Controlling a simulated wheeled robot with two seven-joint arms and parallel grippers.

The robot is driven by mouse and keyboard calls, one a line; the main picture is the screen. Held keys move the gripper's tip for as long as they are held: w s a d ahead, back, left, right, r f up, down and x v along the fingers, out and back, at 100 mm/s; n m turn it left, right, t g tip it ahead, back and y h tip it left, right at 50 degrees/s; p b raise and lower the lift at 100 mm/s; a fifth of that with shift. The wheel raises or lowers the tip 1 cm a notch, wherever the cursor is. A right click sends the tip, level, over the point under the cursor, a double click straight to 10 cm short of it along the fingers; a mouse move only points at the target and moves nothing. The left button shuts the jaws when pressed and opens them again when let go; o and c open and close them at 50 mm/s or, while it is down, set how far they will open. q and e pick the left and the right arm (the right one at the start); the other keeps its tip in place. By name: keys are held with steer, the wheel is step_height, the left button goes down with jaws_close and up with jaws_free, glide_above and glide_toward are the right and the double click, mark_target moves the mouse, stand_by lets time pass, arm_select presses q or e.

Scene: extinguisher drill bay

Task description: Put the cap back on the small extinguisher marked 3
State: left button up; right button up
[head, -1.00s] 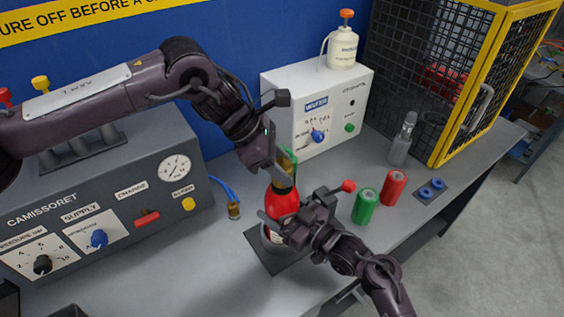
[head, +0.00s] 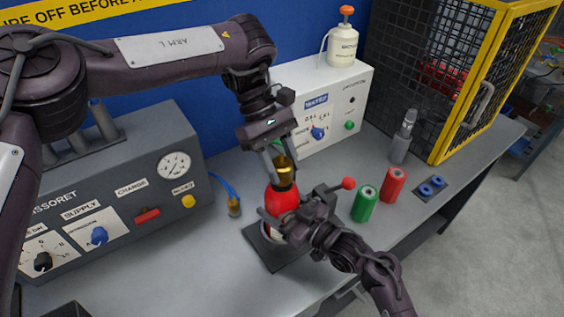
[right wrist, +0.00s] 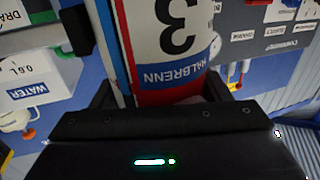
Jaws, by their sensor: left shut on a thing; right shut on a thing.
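The small red extinguisher (head: 282,200) stands upright on a dark square plate (head: 262,250) on the bench. In the right wrist view its label (right wrist: 178,40) shows a large 3 and the word HALBRENN. My right gripper (head: 280,222) is shut around its body from the front right. A brass-coloured cap (head: 285,174) is over the extinguisher's black neck, upright and in line with it. My left gripper (head: 283,155) points down from above and is shut on this cap. I cannot tell whether the cap touches the neck or is seated on it.
A grey charging panel (head: 110,195) stands left, with a blue hose and brass fitting (head: 234,206) beside it. A white water unit (head: 335,100) is behind. Green (head: 364,204) and red (head: 392,185) cylinders, a grey bottle (head: 403,138) and a yellow-framed cage (head: 470,80) are right.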

arm_select(q)
steer(key=o, duration=1.1)
steer(key=shift+r, duration=0.15)
steer(key=shift+r, duration=2.15)
steer(key=shift+c, duration=0.4)
